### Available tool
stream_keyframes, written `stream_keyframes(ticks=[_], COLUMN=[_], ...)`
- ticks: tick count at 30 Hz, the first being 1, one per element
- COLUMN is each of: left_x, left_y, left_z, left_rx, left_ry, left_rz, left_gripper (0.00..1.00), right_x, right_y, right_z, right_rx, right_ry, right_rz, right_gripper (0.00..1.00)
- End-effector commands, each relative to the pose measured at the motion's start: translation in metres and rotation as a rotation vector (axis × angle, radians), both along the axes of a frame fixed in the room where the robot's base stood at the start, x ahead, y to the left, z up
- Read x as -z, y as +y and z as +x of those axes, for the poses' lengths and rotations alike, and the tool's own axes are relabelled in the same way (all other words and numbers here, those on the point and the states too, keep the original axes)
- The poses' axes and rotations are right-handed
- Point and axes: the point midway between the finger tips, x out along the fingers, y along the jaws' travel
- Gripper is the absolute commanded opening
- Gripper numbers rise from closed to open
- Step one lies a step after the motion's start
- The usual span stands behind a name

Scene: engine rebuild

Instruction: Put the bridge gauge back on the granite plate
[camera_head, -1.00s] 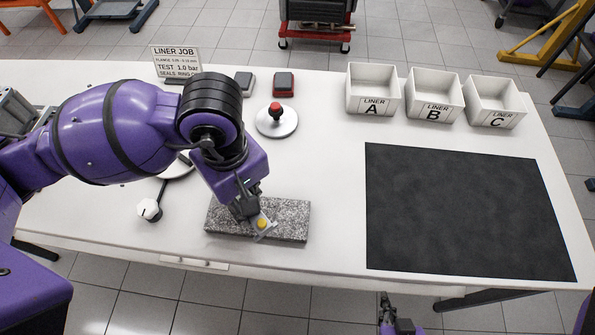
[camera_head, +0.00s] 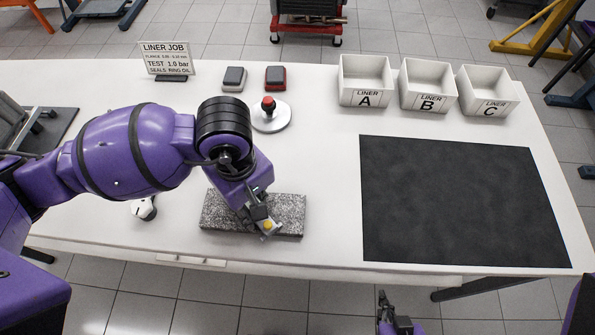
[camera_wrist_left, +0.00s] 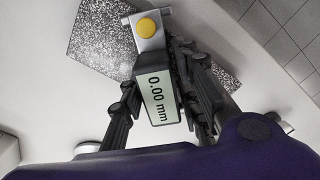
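The bridge gauge (camera_wrist_left: 157,92) has a dark body, a display reading 0.00 mm, and a metal end with a yellow button. In the head view, the bridge gauge (camera_head: 267,228) is over the front part of the speckled granite plate (camera_head: 290,207). My left gripper (camera_head: 258,218) comes down over it. In the left wrist view, the fingers (camera_wrist_left: 155,85) lie along both sides of the gauge and are shut on it. The granite plate (camera_wrist_left: 95,35) is behind it. I cannot tell if gauge and plate touch. My right gripper (camera_head: 385,303) is beyond the table's front edge, its fingers unclear.
A black mat (camera_head: 455,200) covers the right of the white table (camera_head: 330,180). Bins A (camera_head: 364,98), B (camera_head: 428,102) and C (camera_head: 487,106) stand behind it. A red-topped button (camera_head: 269,116) and a sign (camera_head: 167,60) stand at the back. A white knob (camera_head: 145,207) is left of the plate.

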Motion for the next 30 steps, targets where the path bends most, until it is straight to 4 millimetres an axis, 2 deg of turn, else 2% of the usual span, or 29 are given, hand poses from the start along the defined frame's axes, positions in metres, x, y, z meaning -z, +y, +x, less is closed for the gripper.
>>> stream_keyframes(ticks=[10,14,17,27,30], left_x=[-0.001,-0.009,-0.023,-0.096,-0.111], left_y=[0.000,0.000,0.000,0.000,-0.001], left_z=[0.000,0.000,0.001,0.001,0.001], left_rx=[-0.001,-0.001,0.001,0.001,0.000], left_ry=[0.001,-0.002,-0.004,-0.006,-0.004], left_rz=[0.001,-0.001,-0.002,-0.001,-0.001], left_gripper=[0.43,0.43,0.43,0.43,0.43], right_x=[-0.004,-0.009,-0.009,-0.010,-0.010], right_y=[0.001,0.001,0.001,0.000,0.000], right_z=[0.009,0.012,0.011,0.007,0.005], right_rx=[-0.002,-0.001,0.000,0.004,0.005], right_ry=[-0.016,-0.023,-0.024,-0.017,-0.014], right_rz=[0.001,0.003,0.003,0.003,0.002], right_gripper=[0.00,0.00,0.00,0.00,0.00])
